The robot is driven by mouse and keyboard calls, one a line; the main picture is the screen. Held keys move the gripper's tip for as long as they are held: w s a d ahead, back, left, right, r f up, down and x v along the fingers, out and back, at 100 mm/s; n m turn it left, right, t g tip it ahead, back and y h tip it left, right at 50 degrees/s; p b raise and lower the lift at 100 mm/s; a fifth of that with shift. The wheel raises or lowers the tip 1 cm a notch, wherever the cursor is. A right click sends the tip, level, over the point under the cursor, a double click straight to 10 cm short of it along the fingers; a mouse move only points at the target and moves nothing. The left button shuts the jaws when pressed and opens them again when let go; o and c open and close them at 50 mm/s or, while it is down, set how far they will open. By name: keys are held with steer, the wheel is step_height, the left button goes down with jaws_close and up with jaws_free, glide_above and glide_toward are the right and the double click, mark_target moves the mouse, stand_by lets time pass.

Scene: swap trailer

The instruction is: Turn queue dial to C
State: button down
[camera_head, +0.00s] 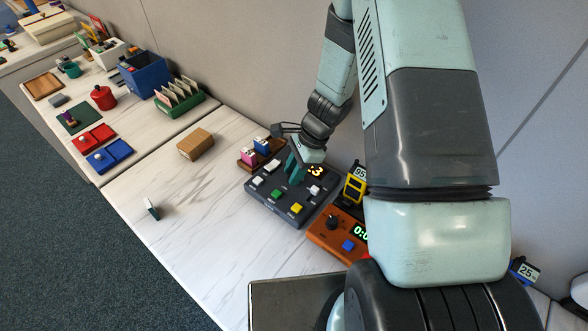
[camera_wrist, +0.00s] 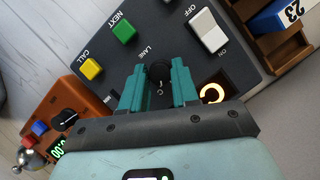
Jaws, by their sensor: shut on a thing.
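The dark grey queue panel (camera_head: 262,197) stands on the white counter near the back wall. In the wrist view it carries a black round dial (camera_wrist: 159,71) beside the word LANE. A small letter, which looks like C, shows just below the dial, on the side toward my palm. My gripper (camera_head: 295,177) reaches down over the panel's middle. In the wrist view its two teal fingers (camera_wrist: 159,85) stand on either side of the dial and are shut on it. The head view hides the dial behind the fingers. I cannot tell which letter its pointer marks.
The panel has a green NEXT button (camera_wrist: 124,28), a yellow CALL button (camera_wrist: 90,68), a white OFF/ON rocker (camera_wrist: 208,30) and a lit amber display (camera_wrist: 212,92). An orange timer box (camera_head: 326,239) sits close by. A brown box (camera_head: 195,143) lies left. The front counter is mostly clear.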

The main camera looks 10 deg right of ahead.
steer(key=shift+m, duration=0.6)
steer(key=shift+d+t, duration=0.1)
steer(key=shift+t, duration=0.2)
steer(key=c, duration=0.9)
jaws_free()
steer(key=shift+r, duration=0.15)
steer(key=v, duration=1)
steer(key=shift+d+r, duration=0.15)
steer(key=shift+r, duration=0.05)
steer(key=shift+r, duration=0.1)
